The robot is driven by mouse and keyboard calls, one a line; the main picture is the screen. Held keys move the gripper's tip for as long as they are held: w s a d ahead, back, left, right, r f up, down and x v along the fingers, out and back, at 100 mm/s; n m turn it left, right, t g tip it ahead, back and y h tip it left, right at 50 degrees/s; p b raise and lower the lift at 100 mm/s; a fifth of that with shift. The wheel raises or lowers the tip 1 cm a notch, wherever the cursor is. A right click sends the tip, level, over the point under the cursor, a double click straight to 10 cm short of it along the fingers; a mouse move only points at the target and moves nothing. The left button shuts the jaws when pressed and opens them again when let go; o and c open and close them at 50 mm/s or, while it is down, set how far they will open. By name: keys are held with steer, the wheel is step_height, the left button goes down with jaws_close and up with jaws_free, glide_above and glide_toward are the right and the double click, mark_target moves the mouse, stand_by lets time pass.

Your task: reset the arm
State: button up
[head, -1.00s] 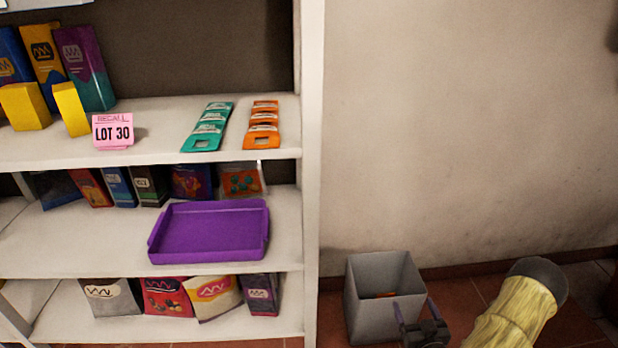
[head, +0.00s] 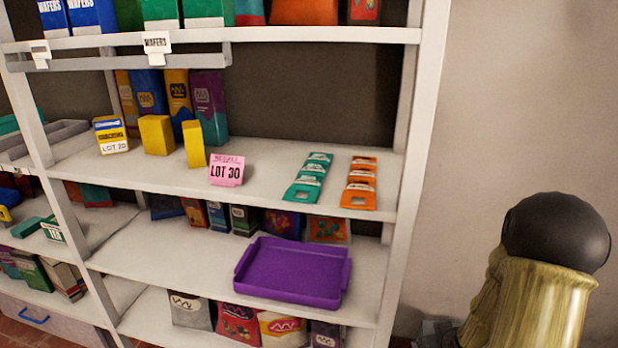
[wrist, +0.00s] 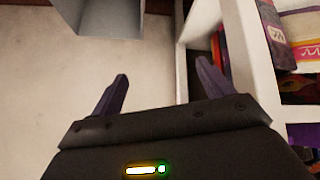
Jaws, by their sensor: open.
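My gripper (wrist: 160,88) shows in the wrist view with its two dark purple fingers spread apart and nothing between them. Behind the fingers is a pale wall. The white shelf unit's upright (wrist: 252,65) stands close to the right of the fingers. In the head view my arm is at the lower right, beside the shelf unit (head: 425,120), and the fingers are not clearly seen there.
A grey bin (wrist: 105,14) is at the top of the wrist view. In the head view a purple tray (head: 292,272) lies on a lower shelf. Above it are a pink LOT 30 card (head: 226,170), a green strip (head: 308,180), an orange strip (head: 360,184) and several boxes.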

steer(key=s+a+r+m+g+y+p, duration=0.1)
steer(key=s+a+r+g+p, duration=0.3)
steer(key=s+a+r, duration=0.95)
step_height(320, 180, up, 38)
steer(key=w+a+g+p, duration=0.1)
steer(key=a+p, duration=0.1)
steer(key=p, duration=3.4)
steer(key=shift+w+a, duration=0.25)
steer(key=shift+f, duration=0.1)
